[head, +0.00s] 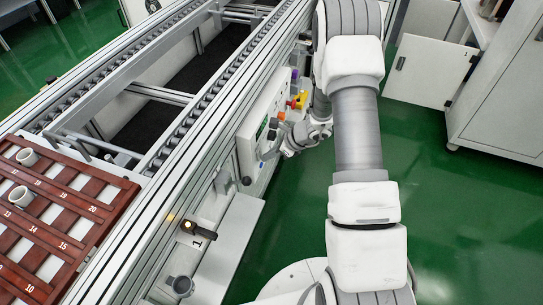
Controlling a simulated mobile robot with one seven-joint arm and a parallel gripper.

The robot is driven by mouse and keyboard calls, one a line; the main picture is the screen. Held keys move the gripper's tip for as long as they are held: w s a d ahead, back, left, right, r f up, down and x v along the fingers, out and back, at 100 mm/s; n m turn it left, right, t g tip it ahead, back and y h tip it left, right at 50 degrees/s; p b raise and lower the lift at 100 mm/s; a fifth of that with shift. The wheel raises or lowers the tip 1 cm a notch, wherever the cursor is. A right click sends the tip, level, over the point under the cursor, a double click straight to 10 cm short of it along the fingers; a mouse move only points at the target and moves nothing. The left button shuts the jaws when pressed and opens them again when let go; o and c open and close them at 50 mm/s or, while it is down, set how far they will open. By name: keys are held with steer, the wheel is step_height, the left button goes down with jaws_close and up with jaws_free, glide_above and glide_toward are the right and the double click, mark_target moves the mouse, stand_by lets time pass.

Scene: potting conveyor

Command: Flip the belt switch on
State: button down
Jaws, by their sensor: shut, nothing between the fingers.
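A white control panel (250,128) is mounted on the side of the conveyor frame, facing right. Coloured controls stick out of it: a red and yellow one (298,101), an orange one (281,116) and a purple one (294,74). I cannot tell which part is the belt switch; it may be hidden behind my gripper. My gripper (266,153) is shut and empty, pointing left at the lower near end of the panel. It is at or very close to the panel face; I cannot tell whether it touches.
The conveyor (185,95) with rollers runs diagonally on the left. A grey ledge (235,235) juts out below the panel. A white cabinet (500,95) stands right; green floor (440,200) lies between.

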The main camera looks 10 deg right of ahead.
steer(key=shift+f, duration=0.1)
steer(key=shift+w+a+b, duration=0.15)
steer(key=shift+a+b, duration=0.05)
steer(key=shift+b, duration=0.1)
steer(key=shift+r+p, duration=0.55)
steer(key=shift+r, duration=0.25)
